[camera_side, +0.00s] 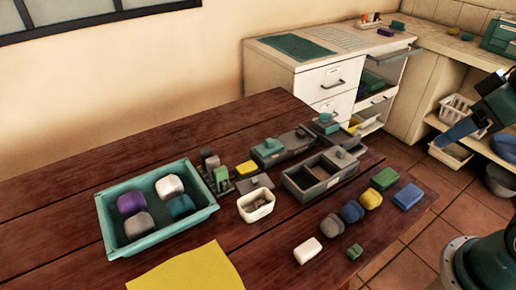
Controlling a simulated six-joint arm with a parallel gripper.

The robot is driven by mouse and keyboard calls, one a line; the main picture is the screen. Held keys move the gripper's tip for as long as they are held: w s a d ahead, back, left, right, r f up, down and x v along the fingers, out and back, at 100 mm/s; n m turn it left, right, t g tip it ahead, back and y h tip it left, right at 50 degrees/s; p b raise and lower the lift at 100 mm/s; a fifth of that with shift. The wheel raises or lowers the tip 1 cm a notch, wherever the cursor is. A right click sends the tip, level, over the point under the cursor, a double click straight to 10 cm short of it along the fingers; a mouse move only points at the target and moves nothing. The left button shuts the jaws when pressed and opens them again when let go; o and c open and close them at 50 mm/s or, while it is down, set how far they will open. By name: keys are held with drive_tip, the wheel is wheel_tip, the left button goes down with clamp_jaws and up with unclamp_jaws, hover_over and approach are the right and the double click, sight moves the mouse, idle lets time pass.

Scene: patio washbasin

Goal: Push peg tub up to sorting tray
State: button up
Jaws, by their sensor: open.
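The small cream tub (256,207), which I take for the peg tub, stands upright near the table's middle. Something brownish shows inside it. A grey compartment tray (318,188), which I take for the sorting tray, lies to its right with a clear gap between them. A grey block sits at its far end. The end of my arm with my gripper (454,136) is at the right edge, beyond the table and far from the tub. It is open and touches neither the tub nor the tray; its fingers are hard to make out.
A teal tray (198,219) with several rounded blocks lies left. A peg stand (218,184) and a second grey tray (296,151) stand behind the tub. Several loose blocks line the right side, including a white one (307,251). A yellow sheet (188,270) lies in front.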

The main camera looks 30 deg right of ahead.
drive_tip(key=c, duration=0.6)
drive_tip(key=shift+w+a+r+n, duration=0.15)
drive_tip(key=shift+w+n, duration=0.15)
drive_tip(key=shift+w, duration=0.2)
clamp_jaws()
drive_tip(key=w+a+f+n+g, duration=0.2)
drive_tip(key=w+a+n, duration=0.25)
drive_tip(key=w, duration=0.45)
drive_tip(key=w+a+f+n+g, duration=0.15)
drive_tip(key=w+a+n, duration=0.3)
drive_tip(key=w, duration=0.55)
drive_tip(key=w+a+f+n, duration=0.2)
drive_tip(key=w+a+f, duration=0.1)
drive_tip(key=f, duration=0.4)
drive_tip(key=w+a+f+n+g, duration=0.1)
drive_tip(key=w+a+f+n, duration=0.2)
drive_tip(key=a+f, duration=0.2)
drive_tip(key=w+a+f+n+g, duration=0.1)
drive_tip(key=w+a+f+n, duration=0.2)
drive_tip(key=f, duration=0.5)
drive_tip(key=shift+w+a+f, duration=0.15)
drive_tip(key=shift+a+f, duration=0.15)
drive_tip(key=shift+a, duration=0.5)
